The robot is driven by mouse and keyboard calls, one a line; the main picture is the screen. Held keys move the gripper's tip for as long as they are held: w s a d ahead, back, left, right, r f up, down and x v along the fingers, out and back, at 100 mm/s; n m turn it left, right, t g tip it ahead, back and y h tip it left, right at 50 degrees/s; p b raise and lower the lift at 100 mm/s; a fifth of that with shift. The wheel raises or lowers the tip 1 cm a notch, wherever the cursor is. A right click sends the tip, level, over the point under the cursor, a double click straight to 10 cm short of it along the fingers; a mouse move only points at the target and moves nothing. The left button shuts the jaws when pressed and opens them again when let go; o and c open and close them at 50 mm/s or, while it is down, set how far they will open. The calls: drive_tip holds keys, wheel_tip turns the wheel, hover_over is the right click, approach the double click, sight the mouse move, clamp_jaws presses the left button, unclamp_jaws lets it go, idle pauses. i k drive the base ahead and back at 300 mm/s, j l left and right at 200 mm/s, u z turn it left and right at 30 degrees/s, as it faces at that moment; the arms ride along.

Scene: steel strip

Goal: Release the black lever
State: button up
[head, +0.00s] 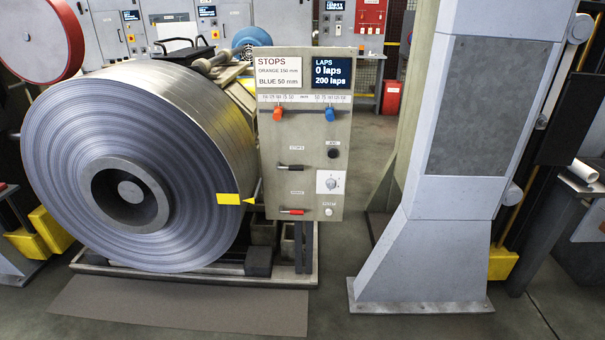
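The black lever (290,168) is on the grey control panel (305,120) in the middle of the head view. It lies roughly level, below a small label reading STOPS. A red lever (292,211) lies below it, also roughly level. An orange knob (278,113) and a blue knob (329,114) sit under the scales near the top. A round black button (333,153) and a dial (331,183) are to the right of the black lever. My gripper does not show in this view.
A large steel strip coil (70,150) stands left of the panel, with a yellow mark (228,199) at its edge. A grey machine column (430,220) stands to the right. A brown mat (180,305) lies on the floor in front. The display (331,71) reads 0 laps, 200 laps.

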sight(289, 168)
drive_tip(key=i+l+u, duration=0.2)
drive_tip(key=i, duration=0.25)
drive_tip(key=i+l+u, duration=0.15)
drive_tip(key=i, duration=0.25)
drive_tip(key=i+l, duration=0.1)
drive_tip(key=i, duration=0.3)
drive_tip(key=i+l+u, duration=0.1)
drive_tip(key=i, duration=0.35)
drive_tip(key=i+l, duration=0.15)
drive_tip(key=i, duration=0.25)
